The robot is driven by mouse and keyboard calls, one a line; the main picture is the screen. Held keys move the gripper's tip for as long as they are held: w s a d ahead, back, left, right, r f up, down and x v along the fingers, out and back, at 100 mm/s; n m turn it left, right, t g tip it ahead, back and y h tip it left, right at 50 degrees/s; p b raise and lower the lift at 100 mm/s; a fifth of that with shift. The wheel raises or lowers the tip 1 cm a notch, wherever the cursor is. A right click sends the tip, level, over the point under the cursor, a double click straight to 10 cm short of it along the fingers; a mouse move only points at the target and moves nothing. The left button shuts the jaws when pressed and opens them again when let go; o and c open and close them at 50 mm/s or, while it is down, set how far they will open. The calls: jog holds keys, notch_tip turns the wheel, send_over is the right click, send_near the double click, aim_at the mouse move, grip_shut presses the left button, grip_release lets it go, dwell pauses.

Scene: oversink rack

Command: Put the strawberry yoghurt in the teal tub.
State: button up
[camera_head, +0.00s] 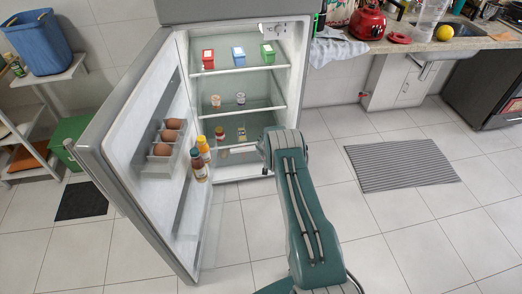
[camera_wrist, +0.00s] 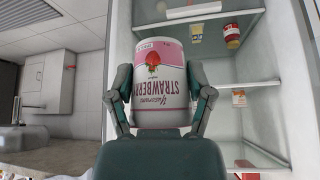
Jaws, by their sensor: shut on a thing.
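The strawberry yoghurt (camera_wrist: 164,85) is a white and pink cup with a strawberry picture. My gripper (camera_wrist: 162,98) is shut on it, one finger on each side. Its lettering appears upside down in the wrist view, as does the whole scene. In the head view my arm reaches to the front of the open fridge, and the arm hides the gripper and the cup. I cannot make out a clearly teal tub in either view. A blue tub (camera_head: 38,45) stands on a white stand at the far left.
The open fridge (camera_head: 237,105) has red, blue and green boxes on top and small jars lower down. Its door (camera_head: 120,110) swings out left, holding eggs and bottles. A green crate (camera_head: 72,140) stands at left. The striped mat (camera_head: 402,165) lies on clear floor at right.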

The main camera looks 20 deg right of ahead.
jog(key=shift+s+d, duration=0.1)
jog(key=shift+s, duration=0.05)
jog(key=s+a+r+n+y, duration=0.1)
jog(key=s+a+r, duration=0.2)
jog(key=a+r, duration=0.4)
jog(key=s+a+r+n+y, duration=0.1)
jog(key=s+a+r+n, duration=0.1)
jog(key=a+r, duration=0.5)
jog(key=s+a+r+n, duration=0.1)
jog(key=s+a+r, duration=0.3)
jog(key=s, duration=0.2)
jog(key=s+a+r+n, duration=0.1)
jog(key=s+a+r, duration=0.3)
jog(key=s, duration=0.3)
jog(key=shift+s+a+r+t+y, duration=0.2)
jog(key=shift+s+r+t+y, duration=0.15)
jog(key=shift+r, duration=0.4)
jog(key=shift+w, duration=0.1)
